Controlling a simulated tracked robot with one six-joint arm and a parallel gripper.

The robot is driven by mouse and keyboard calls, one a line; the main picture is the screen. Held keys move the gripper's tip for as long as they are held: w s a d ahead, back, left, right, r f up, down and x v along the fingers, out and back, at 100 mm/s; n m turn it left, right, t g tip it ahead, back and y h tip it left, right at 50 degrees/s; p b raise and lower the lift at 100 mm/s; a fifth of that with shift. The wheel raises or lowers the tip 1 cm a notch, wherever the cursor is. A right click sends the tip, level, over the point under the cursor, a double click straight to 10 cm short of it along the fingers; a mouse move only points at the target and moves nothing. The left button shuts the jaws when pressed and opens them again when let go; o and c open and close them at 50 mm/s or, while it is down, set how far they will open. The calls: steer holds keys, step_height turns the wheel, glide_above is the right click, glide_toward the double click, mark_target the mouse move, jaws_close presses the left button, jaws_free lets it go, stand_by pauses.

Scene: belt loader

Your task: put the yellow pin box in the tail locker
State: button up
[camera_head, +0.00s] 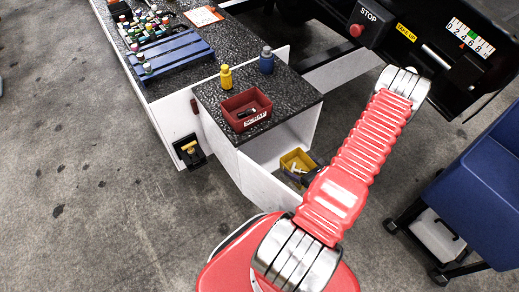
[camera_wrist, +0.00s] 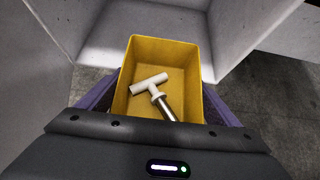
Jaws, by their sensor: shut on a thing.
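The yellow pin box (camera_head: 289,158) is at the mouth of the open tail locker (camera_head: 262,148), under the dark speckled counter. In the wrist view the box (camera_wrist: 204,85) is open-topped, and a pin with a white T-shaped handle (camera_wrist: 150,84) lies in it. My gripper (camera_head: 302,176) is shut on the box, with a purple finger along each side of it. Pale locker walls (camera_wrist: 255,25) and a floor panel show beyond the box. The lower part of the box is hidden, so I cannot tell whether it touches the locker floor.
A red scrap bin (camera_head: 238,121), a yellow bottle (camera_head: 226,78) and a blue bottle (camera_head: 267,61) stand on the counter above. A blue slatted rack (camera_head: 175,57) lies farther left. A blue wheeled cart (camera_head: 480,190) stands at right. The floor at left is clear.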

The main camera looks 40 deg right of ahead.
steer(key=shift+w, duration=0.15)
glide_above(271, 151)
steer(key=shift+f, duration=1.5)
steer(key=shift+f, duration=0.15)
steer(key=shift+f, duration=0.35)
steer(key=shift+w+f, duration=0.15)
steer(key=shift+f, duration=1.3)
